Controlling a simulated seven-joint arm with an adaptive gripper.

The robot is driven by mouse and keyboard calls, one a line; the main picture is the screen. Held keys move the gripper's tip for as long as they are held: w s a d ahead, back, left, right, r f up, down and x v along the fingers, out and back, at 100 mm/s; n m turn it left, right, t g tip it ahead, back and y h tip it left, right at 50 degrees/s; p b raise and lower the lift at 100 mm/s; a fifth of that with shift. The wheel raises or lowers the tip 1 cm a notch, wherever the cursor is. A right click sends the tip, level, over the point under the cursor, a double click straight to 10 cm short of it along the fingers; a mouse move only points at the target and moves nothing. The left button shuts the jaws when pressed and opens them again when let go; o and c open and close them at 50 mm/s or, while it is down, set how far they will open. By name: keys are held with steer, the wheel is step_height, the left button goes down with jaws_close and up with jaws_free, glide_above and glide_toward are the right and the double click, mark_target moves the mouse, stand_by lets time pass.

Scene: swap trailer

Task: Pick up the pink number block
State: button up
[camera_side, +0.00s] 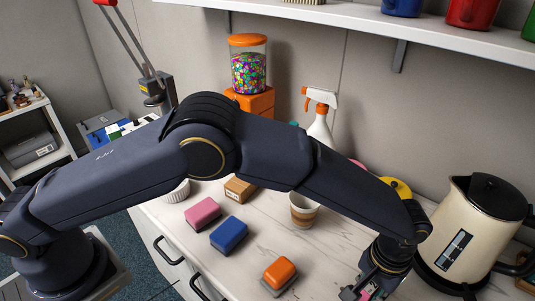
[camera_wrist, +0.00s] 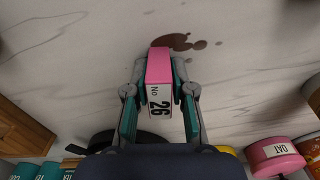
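The pink number block (camera_wrist: 158,68) is in the middle of the wrist view, with a pink face and a white label reading "No 26". My gripper (camera_wrist: 160,85) has one teal-padded finger on each side of it, close against its sides. The fingers look shut on the block. In the side view my gripper (camera_side: 366,290) is low at the bottom edge, right of centre, with a little pink showing between its fingers. Whether the block touches the counter cannot be told.
A cream kettle (camera_side: 470,235) stands close to the right of my gripper. A paper cup (camera_side: 303,210) and the pink (camera_side: 203,211), blue (camera_side: 229,235) and orange (camera_side: 280,273) blocks are to the left. A brown spill (camera_wrist: 178,42) marks the counter. A pink tin (camera_wrist: 275,155) shows in the wrist view.

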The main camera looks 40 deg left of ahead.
jaws_close()
